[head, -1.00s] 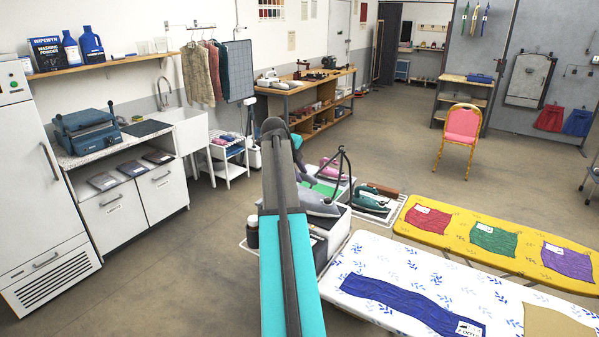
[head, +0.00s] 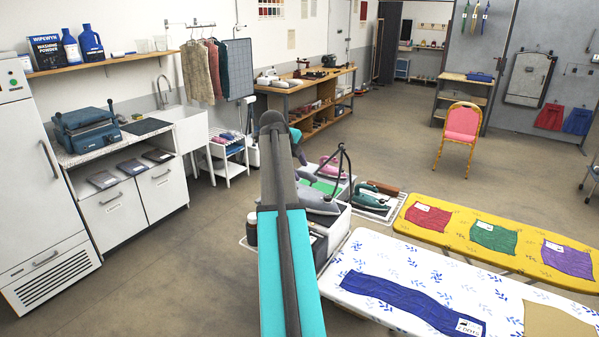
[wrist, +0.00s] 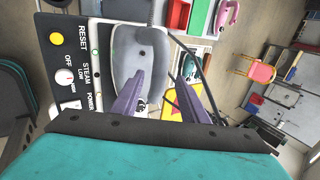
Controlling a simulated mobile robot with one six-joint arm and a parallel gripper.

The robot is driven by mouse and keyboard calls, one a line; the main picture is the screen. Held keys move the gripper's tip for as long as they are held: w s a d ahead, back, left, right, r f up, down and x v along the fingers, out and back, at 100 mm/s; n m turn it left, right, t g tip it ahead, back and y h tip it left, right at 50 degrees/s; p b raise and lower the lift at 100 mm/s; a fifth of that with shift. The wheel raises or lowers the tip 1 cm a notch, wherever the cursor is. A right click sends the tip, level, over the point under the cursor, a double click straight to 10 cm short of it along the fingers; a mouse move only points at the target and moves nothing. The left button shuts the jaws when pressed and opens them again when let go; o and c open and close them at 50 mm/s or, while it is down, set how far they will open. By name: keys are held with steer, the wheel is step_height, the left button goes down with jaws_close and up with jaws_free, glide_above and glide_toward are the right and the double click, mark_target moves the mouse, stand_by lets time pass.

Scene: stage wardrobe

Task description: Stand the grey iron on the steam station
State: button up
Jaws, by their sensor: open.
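The grey iron (head: 318,201) rests on top of the steam station (head: 337,232), a white box with a dark front, just right of my arm. In the wrist view the iron (wrist: 138,48) shows as a rounded grey shape beside the station's black control panel (wrist: 72,62) with its yellow button and knob. My gripper (wrist: 160,76) is open, with its two purple fingers pointing at the iron and overlapping its edge. I cannot tell whether they touch it. In the head view my arm hides most of the gripper and part of the iron.
A green iron (head: 372,195) stands on a white wire rack beside the station, and a pink iron (head: 332,168) lies behind. A dark frame (head: 345,170) rises near the station. Ironing boards, one white (head: 400,255) and one yellow (head: 450,247), fill the right front. Floor at left is clear.

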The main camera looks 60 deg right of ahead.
steer(key=b+v, duration=0.3)
steer(key=v, duration=0.7)
steer(key=shift+r, duration=0.2)
steer(key=shift+a, duration=0.1)
stand_by(0.5)
